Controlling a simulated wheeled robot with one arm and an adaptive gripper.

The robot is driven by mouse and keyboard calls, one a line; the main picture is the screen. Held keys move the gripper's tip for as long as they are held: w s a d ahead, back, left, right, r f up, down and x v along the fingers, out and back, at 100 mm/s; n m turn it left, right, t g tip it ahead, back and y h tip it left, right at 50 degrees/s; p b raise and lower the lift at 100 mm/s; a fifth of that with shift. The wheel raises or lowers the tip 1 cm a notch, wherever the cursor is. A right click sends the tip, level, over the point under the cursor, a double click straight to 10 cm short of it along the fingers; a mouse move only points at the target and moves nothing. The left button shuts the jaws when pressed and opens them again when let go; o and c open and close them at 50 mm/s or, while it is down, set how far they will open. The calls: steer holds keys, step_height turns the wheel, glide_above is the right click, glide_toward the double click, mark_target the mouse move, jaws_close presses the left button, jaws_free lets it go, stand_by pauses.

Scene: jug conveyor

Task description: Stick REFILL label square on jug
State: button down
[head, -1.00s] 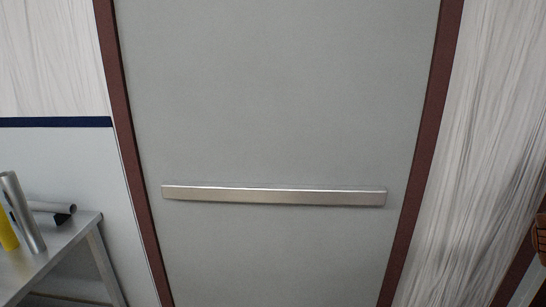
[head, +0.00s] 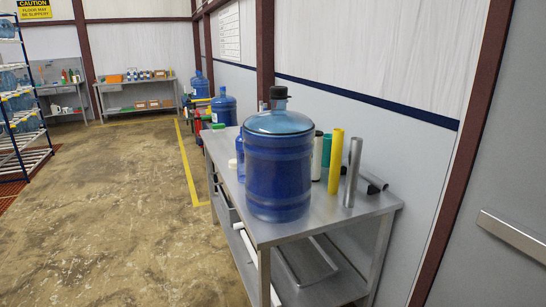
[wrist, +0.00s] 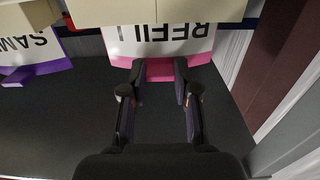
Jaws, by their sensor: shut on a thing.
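A large blue water jug (head: 278,165) with a dark cap stands upright on a metal table in the head view. I see no label on the side facing me. In the wrist view, the white REFILL label (wrist: 158,48) with a pink edge is upside down, partly covered by a pale block. My gripper (wrist: 161,75) is shut on the label's pink edge. A purple-edged label reading "SAM…" (wrist: 30,55) hangs to the left, under another pale block. My gripper does not show in the head view.
The metal table (head: 262,228) also holds a yellow tube (head: 335,160) and a grey tube (head: 353,172) right of the jug. More blue jugs (head: 224,108) stand behind. A rack (head: 22,110) is far left. The floor (head: 110,220) left of the table is clear.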

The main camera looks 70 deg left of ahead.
stand_by(0.4)
step_height(320, 180, up, 9)
steer(key=p, duration=0.9)
stand_by(0.5)
